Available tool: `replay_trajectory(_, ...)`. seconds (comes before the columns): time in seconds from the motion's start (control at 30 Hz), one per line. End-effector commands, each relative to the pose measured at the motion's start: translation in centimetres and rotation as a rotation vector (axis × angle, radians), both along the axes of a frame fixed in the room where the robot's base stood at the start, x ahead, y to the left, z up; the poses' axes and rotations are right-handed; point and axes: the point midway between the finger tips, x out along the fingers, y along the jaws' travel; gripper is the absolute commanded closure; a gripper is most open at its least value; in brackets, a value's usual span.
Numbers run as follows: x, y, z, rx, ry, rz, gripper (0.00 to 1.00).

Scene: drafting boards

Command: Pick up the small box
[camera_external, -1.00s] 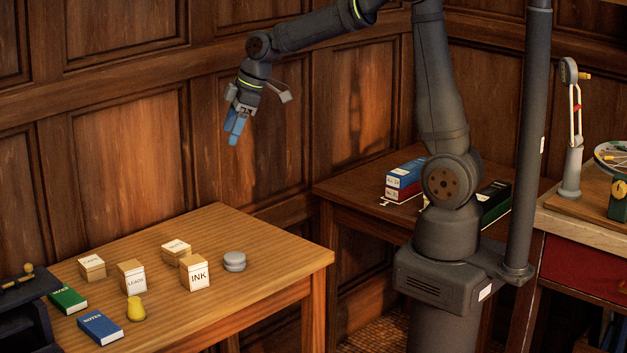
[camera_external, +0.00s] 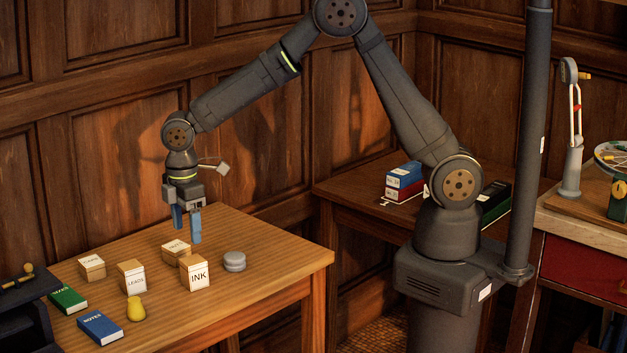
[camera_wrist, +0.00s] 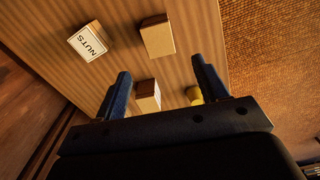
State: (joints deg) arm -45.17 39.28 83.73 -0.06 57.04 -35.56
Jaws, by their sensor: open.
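Several small tan boxes with white labels stand on the wooden table (camera_external: 262,243). They include the INK box (camera_external: 195,274), the LEADS box (camera_external: 132,278), a box (camera_external: 92,267) at the left and a box (camera_external: 176,253) partly hidden behind the INK box. Which one the task means is not clear. My gripper (camera_external: 187,228) is open and empty, pointing down above the boxes at the back. In the wrist view, a NUTS box (camera_wrist: 90,42), a plain-looking box (camera_wrist: 157,38) and a partly hidden box (camera_wrist: 148,94) lie around and between my fingers.
A grey round tin (camera_external: 235,261) stands right of the boxes. A yellow object (camera_external: 136,309), a blue NOTES book (camera_external: 100,328) and a green book (camera_external: 67,300) are at the front left. A dark stand (camera_external: 22,300) is at the left edge. The table's right side is clear.

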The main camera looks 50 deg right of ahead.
Motion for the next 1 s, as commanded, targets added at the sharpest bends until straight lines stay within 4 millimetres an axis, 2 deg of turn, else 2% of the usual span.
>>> replay_trajectory(0.1,-0.1,-0.1,-2.8,-0.003,0.004,0.0,0.34)
replay_trajectory(0.3,0.0,-0.1,-6.1,-0.001,0.001,-0.001,0.34)
replay_trajectory(0.53,0.0,-0.2,-7.6,0.0,0.001,-0.001,0.34)
replay_trajectory(0.8,-0.1,-0.8,-11.4,-0.001,0.001,0.0,0.34)
replay_trajectory(1.0,-0.1,-0.8,-12.3,0.001,-0.001,-0.001,0.34)
